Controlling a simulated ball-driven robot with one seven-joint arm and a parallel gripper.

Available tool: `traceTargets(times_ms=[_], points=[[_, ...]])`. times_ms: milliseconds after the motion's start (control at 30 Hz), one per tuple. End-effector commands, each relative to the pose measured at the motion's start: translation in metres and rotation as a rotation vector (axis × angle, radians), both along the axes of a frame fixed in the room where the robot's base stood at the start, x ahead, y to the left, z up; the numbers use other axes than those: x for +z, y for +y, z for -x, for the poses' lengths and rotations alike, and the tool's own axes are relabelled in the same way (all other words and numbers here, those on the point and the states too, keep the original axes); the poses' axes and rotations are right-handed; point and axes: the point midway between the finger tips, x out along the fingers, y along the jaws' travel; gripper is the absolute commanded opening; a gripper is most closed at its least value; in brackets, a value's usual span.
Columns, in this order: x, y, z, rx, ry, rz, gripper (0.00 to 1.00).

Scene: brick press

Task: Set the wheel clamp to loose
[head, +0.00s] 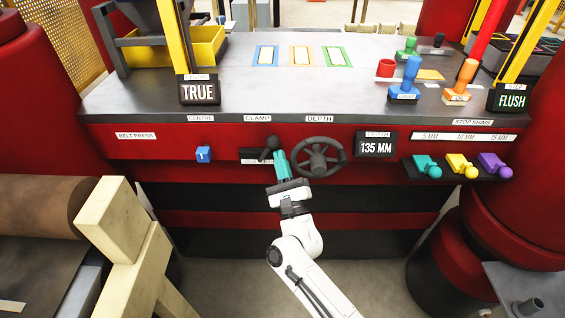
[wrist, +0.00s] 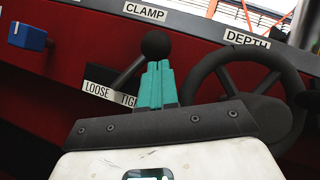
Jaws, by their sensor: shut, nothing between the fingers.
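The clamp lever is a dark bar with a round black knob (head: 271,143) on the red front panel, below the CLAMP label (head: 257,118). In the wrist view the lever's knob (wrist: 155,43) is up and to the right of its base, leaning toward the TIGHT end of the LOOSE/TIGHT plate (wrist: 97,90). My gripper (head: 280,154) has teal fingers, shut and empty. In the wrist view its fingertips (wrist: 160,66) sit just below the knob and hide part of the plate. I cannot tell whether they touch the lever.
The dark depth handwheel (head: 318,157) is close to the right of my gripper. The depth display (head: 376,146) reads 135 MM. Coloured stop shims (head: 461,165) sit on a ledge farther right.

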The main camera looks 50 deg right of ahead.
Motion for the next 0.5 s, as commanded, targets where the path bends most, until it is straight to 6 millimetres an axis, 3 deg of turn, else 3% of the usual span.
traceTargets(times_ms=[500], points=[[0.0036,0.0011,-0.0011,0.001,0.049,0.038,0.00]])
